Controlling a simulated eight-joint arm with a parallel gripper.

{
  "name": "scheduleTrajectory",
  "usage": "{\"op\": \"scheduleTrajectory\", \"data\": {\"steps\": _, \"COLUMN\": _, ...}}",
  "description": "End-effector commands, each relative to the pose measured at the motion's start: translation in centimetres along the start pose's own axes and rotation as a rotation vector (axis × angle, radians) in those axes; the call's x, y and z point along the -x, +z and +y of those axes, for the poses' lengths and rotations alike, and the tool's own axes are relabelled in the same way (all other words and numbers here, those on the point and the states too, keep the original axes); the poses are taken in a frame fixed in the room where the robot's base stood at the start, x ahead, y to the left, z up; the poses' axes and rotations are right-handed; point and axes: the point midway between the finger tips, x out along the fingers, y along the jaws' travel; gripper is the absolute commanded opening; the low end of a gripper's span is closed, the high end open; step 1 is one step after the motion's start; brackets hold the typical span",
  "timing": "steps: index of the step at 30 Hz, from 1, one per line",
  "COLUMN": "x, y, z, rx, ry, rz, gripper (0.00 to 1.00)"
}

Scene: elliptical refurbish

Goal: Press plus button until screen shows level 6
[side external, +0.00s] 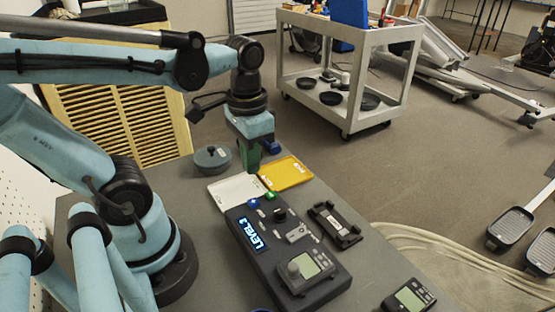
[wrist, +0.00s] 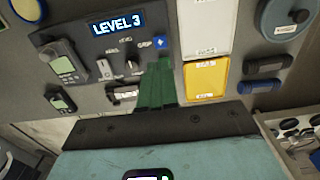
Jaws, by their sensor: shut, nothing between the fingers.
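A dark control box (side external: 285,260) lies on the grey table. Its lit screen (side external: 252,235) reads LEVEL 3; the screen also shows in the wrist view (wrist: 118,24). Near its far end are a lit blue button (side external: 254,203) and a lit green button (side external: 270,195). In the wrist view the blue button (wrist: 161,42) bears a pale mark too small to read surely; the green button is not visible there. My gripper (side external: 250,168) has green fingers, shut and empty, above and beyond the buttons. The fingers (wrist: 161,62) appear just below the blue button in the wrist view.
A white tray (side external: 234,191) and a yellow tray (side external: 286,173) lie beyond the box. A grey round container (side external: 212,158) stands behind them. A black holder (side external: 335,225) and a handheld meter (side external: 410,297) lie to the right. A white cart (side external: 347,60) stands behind the table.

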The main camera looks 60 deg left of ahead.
Motion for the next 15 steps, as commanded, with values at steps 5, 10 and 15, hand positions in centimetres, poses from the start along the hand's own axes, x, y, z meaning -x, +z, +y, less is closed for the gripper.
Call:
{"op": "scheduleTrajectory", "data": {"steps": 5, "x": -2.2, "y": 0.0, "z": 0.0, "rx": 0.000, "ry": 0.000, "rz": 0.000, "gripper": 0.00}}
{"op": "scheduleTrajectory", "data": {"steps": 10, "x": -4.2, "y": 0.0, "z": 0.0, "rx": 0.000, "ry": 0.000, "rz": 0.000, "gripper": 0.00}}
{"op": "scheduleTrajectory", "data": {"steps": 15, "x": -5.8, "y": 0.0, "z": 0.0, "rx": 0.000, "ry": 0.000, "rz": 0.000, "gripper": 0.00}}
